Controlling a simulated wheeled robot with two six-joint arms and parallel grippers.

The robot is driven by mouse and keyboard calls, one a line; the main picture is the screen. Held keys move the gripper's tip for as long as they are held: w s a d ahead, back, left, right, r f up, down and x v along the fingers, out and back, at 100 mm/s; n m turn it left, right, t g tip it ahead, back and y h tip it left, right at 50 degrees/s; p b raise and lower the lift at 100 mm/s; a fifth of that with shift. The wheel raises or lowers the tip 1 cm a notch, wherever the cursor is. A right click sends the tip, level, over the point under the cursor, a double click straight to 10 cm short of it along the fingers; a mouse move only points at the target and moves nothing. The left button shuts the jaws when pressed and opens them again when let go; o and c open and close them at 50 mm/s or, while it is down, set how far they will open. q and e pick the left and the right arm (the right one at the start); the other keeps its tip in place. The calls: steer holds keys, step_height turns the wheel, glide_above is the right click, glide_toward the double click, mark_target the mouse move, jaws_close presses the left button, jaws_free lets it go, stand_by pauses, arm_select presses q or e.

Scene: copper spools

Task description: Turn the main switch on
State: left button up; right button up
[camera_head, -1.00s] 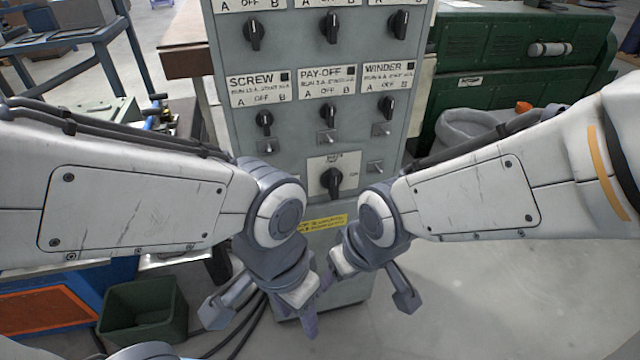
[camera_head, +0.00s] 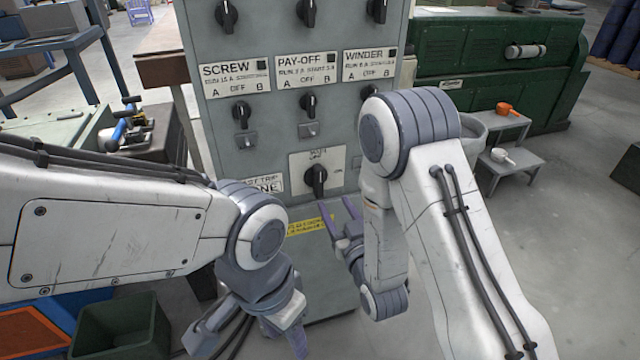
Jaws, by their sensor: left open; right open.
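The main switch (camera_head: 316,180) is a black rotary knob on a white plate, low on the grey control panel (camera_head: 290,75). Its knob stands about upright, with small lettering above it and to its right. My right gripper (camera_head: 340,218) is open and empty in front of the panel, just below and right of the switch, apart from it. Its fingers point up towards the panel. My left gripper (camera_head: 253,340) is open and empty, pointing down below the panel's lower left part. The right arm hides the panel's right lower side.
Rows of other black knobs sit above, including the SCREW knob (camera_head: 241,115), PAY-OFF knob (camera_head: 308,103) and WINDER knob (camera_head: 369,93). A green bin (camera_head: 120,330) stands at lower left. A grey step stool (camera_head: 510,150) holds an orange pot at right.

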mark_target(320, 178)
steer(key=b+x, duration=0.3)
steer(key=x, duration=0.6)
steer(key=shift+w+a, duration=0.2)
steer(key=shift+w, duration=0.45)
